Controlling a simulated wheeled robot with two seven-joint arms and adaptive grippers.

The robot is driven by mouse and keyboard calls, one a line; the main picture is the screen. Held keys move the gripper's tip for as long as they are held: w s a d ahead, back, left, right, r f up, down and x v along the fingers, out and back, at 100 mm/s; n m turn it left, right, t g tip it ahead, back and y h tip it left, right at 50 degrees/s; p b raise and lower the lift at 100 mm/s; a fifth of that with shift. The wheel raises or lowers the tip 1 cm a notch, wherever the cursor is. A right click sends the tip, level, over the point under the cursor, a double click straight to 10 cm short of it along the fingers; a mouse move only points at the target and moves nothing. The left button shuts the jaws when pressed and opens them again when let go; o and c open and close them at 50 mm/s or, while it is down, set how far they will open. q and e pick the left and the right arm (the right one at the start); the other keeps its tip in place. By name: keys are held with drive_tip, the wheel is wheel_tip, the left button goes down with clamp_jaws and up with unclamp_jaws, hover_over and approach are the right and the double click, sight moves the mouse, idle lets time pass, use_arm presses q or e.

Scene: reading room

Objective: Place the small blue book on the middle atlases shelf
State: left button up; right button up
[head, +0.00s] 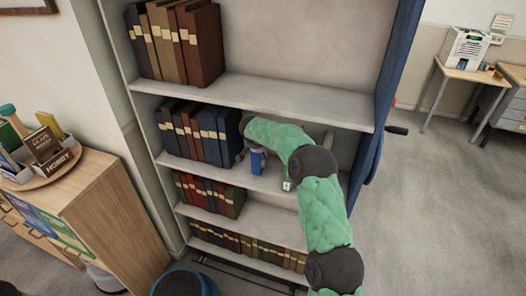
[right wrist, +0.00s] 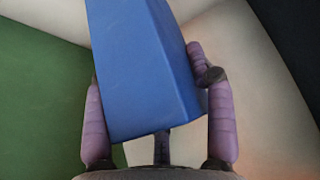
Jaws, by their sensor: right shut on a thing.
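The small blue book (head: 257,162) stands about upright at the middle shelf (head: 210,172) in the head view, just right of the row of large dark volumes (head: 195,133). In the head view my green right arm reaches into the bay and mostly hides the gripper. I cannot tell whether the book's bottom touches the shelf board. My left gripper is not in view.
The upper shelf (head: 260,100) and lower shelves (head: 265,228) hold more bound volumes. A blue side panel (head: 385,80) with a black crank handle (head: 397,130) bounds the bookcase on the right. A wooden cabinet (head: 85,200) stands at left. Open floor lies right.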

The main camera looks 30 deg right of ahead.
drive_tip(key=shift+x, duration=0.8)
drive_tip(key=shift+f+b, duration=0.15)
drive_tip(key=shift+b, duration=0.2)
drive_tip(key=shift+f, duration=0.1)
drive_tip(key=o, duration=1.4)
drive_tip(key=shift+c, duration=0.2)
